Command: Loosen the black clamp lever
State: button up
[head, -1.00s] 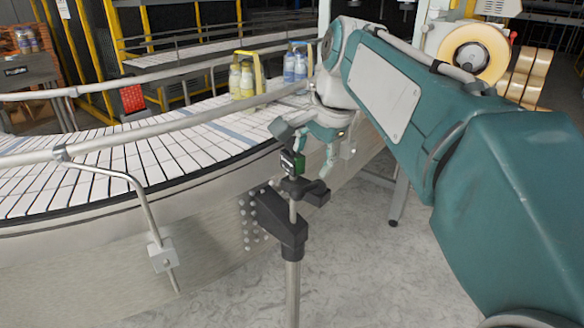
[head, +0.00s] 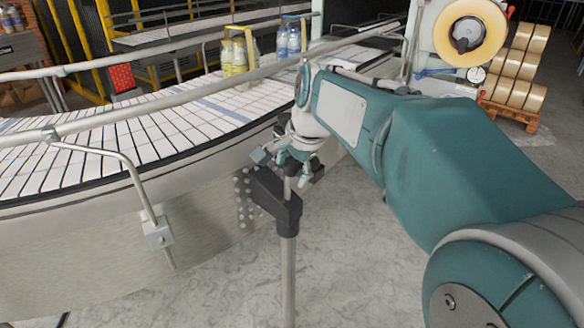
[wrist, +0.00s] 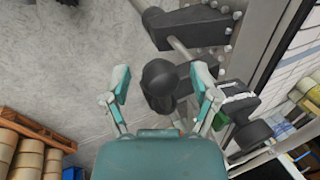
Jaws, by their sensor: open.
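The black clamp lever (wrist: 160,76) shows in the wrist view as a rounded black end in front of a dark clamp body. It appears between the two spread fingers of my gripper (wrist: 162,84), with space on both sides. Contact is not visible. In the head view my gripper (head: 299,165) is at the top of the metal post, and a dark end of the clamp (head: 315,173) shows beside it. The rest of the lever is hidden there by my gripper. A black bracket (head: 275,200) joins the post to the conveyor side.
The curved conveyor (head: 140,150) and its guard rail (head: 190,97) run close on the left. Yellow (head: 236,55) and blue (head: 289,40) bottle packs stand on it. In the wrist view a small green-marked device (wrist: 220,118) sits beside the right finger. Open floor (head: 350,260) lies to the right.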

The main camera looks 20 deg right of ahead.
jog(key=shift+a, duration=0.2)
jog(key=shift+c, duration=0.7)
grip_shut()
jog(key=shift+s, duration=0.1)
